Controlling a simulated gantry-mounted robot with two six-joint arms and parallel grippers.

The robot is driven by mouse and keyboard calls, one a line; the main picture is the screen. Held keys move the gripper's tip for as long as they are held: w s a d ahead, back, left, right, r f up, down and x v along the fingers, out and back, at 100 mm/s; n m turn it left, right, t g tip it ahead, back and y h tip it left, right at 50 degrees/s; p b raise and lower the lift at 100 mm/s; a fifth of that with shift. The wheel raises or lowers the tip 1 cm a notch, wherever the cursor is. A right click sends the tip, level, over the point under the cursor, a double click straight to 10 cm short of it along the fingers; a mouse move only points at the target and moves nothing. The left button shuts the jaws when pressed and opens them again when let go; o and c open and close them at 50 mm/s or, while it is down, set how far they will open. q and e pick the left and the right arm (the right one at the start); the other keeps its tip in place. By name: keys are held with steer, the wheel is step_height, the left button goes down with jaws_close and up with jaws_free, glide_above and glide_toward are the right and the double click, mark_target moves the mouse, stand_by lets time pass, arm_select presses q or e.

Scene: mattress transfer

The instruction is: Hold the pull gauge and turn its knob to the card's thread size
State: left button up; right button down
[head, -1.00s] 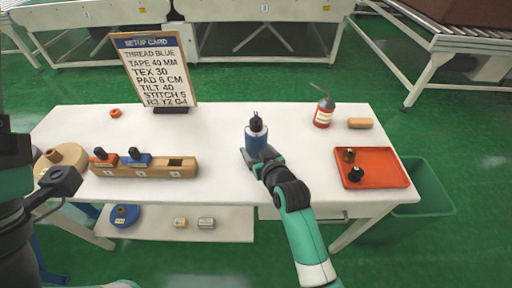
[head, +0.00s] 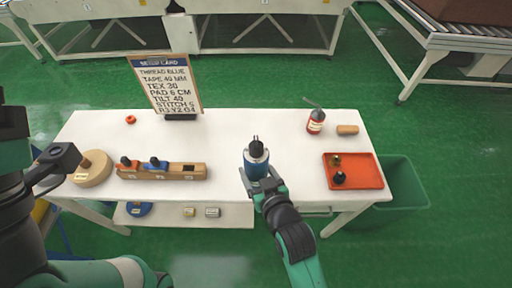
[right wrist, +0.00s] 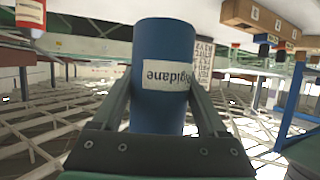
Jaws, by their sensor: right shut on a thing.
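The pull gauge (head: 257,163) is a blue cylinder with a grey collar and a dark knob with prongs on top. My right gripper (head: 262,188) is shut on its lower body, upright near the table's front edge. In the right wrist view the blue body (right wrist: 162,50) sits between both fingers, with a white label whose print is upside down. The knob's setting cannot be read. The setup card (head: 166,88) stands at the back left and reads "TEX 30" and "THREAD BLUE" among its lines. My left gripper (head: 58,165) is at the far left; its finger opening is unclear.
A wooden block (head: 195,177) holds a red and a blue piece, with an empty slot at right. A round tan disc (head: 92,172) lies left of it. A red tray (head: 365,172), a red bottle (head: 315,122) and a green bin (head: 405,185) are at right. Mid-table is clear.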

steer(key=shift+s+r+p, duration=0.4)
steer(key=shift+s+r, duration=0.15)
steer(key=shift+s, duration=0.35)
arm_select(q)
steer(key=shift+r, duration=0.85)
steer(key=shift+f, duration=0.1)
arm_select(e)
steer(key=shift+w+f, duration=0.1)
steer(key=shift+w, duration=0.15)
arm_select(q)
step_height(320, 180, down, 9)
steer(key=b, duration=0.9)
arm_select(e)
steer(key=w, duration=1.3)
steer(key=shift+w, duration=0.3)
arm_select(q)
steer(key=shift+f, duration=0.1)
steer(key=shift+f+b, duration=0.8)
steer(key=shift+b, duration=0.2)
arm_select(e)
steer(key=shift+f, duration=1.45)
